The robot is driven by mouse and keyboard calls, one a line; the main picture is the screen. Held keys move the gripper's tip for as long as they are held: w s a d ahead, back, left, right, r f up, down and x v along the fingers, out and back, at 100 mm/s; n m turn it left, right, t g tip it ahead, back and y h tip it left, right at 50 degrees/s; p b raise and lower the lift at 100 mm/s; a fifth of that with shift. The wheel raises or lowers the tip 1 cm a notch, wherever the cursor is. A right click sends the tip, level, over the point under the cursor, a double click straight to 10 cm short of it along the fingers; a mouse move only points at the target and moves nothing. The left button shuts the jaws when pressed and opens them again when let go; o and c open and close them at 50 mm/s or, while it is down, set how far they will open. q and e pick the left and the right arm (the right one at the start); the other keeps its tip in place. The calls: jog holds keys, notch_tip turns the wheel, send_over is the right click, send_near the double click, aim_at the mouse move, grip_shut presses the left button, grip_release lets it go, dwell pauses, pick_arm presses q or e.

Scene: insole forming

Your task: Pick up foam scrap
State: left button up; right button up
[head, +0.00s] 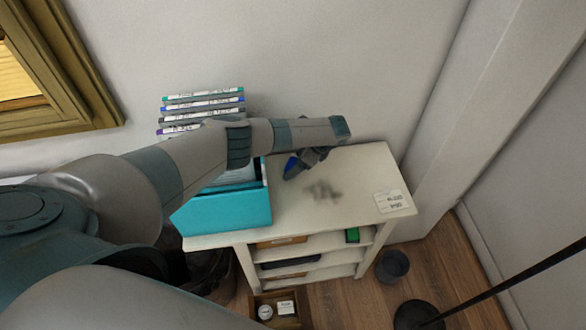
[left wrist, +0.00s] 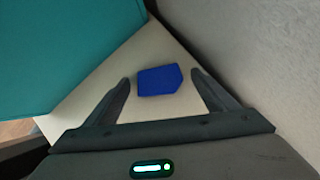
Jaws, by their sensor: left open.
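The foam scrap (left wrist: 160,81) is a small flat blue piece with a cut corner. It lies on the white shelf top (head: 340,185) and shows in the left wrist view between the two fingers of my left gripper (left wrist: 161,77). Gaps show on both sides of it, so neither finger appears to touch it. In the head view only a bit of blue (head: 291,163) shows beside my left gripper (head: 289,174), which partly hides it. My left gripper is open and points down over the shelf top. My right gripper is not in view.
A teal box (head: 228,211) stands close on the left; its wall (left wrist: 60,45) also fills the upper left of the wrist view. The wall (left wrist: 270,60) is close on the right. A white label (head: 388,201) lies front right.

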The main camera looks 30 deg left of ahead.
pick_arm(q)
jog(key=shift+c, duration=0.4)
jog(key=c, duration=1)
jog(key=shift+r, duration=0.2)
jog(key=shift+r+p, duration=0.8)
jog(key=shift+p, duration=0.15)
notch_tip(320, 180, up, 3)
jog(key=p, duration=0.3)
jog(key=d+r+p, duration=0.1)
jog(key=s+d+p, duration=0.1)
jog(key=d+p, duration=0.1)
jog(key=s+d+r+p, duration=0.1)
jog(key=shift+s+d+r, duration=0.1)
jog(key=shift+d+r, duration=0.25)
jog(key=shift+c, duration=0.2)
jog(key=s+d+r, duration=0.2)
jog(key=d+r, duration=0.1)
jog(key=d, duration=0.3)
jog(key=shift+s+r, duration=0.2)
jog(key=shift+s, duration=0.15)
